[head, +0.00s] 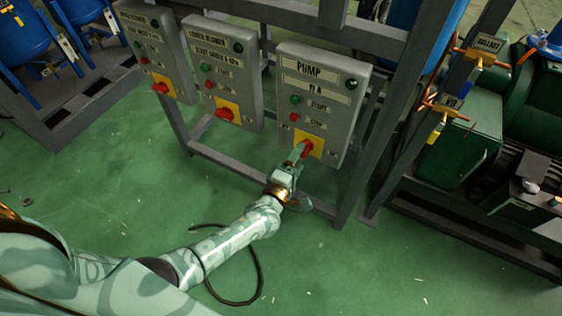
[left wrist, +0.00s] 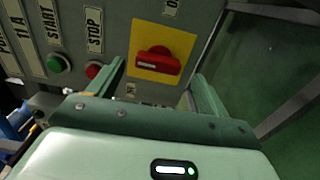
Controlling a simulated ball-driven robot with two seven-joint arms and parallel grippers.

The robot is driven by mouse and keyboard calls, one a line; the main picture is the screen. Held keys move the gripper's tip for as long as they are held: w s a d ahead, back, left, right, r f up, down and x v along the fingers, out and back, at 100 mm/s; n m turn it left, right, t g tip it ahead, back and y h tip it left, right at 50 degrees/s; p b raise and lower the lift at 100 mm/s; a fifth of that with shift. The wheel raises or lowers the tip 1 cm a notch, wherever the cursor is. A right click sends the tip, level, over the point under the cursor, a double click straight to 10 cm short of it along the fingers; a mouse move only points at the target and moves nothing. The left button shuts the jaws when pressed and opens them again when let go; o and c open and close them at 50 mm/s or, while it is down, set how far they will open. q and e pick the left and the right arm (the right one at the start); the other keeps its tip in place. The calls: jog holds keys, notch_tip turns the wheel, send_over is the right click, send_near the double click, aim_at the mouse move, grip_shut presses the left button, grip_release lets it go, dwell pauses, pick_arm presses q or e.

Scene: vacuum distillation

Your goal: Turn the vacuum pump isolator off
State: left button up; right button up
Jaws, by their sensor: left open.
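The pump control box (head: 318,98) is a grey box labelled PUMP on a grey frame. Its isolator (head: 307,147) is a red rotary handle on a yellow plate at the box's lower part. In the left wrist view the red isolator handle (left wrist: 157,61) shows between my fingers, a little beyond their tips. My left gripper (head: 298,153) is open in front of the isolator; in the left wrist view its two fingers (left wrist: 158,84) stand apart on either side. A gap between fingers and handle seems to remain. My right gripper is not in view.
Two similar boxes with red isolators stand to the left, one a blender box (head: 225,70). A green start button (left wrist: 58,63) and red stop button (left wrist: 95,70) sit close to my left finger. Valves with orange handles (head: 480,57) and a green machine stand right. The green floor is mostly clear, with a black hose.

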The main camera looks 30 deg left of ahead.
pick_arm(q)
jog(key=s+p, duration=0.3)
jog(key=s, duration=1.1)
jog(key=shift+a, duration=0.2)
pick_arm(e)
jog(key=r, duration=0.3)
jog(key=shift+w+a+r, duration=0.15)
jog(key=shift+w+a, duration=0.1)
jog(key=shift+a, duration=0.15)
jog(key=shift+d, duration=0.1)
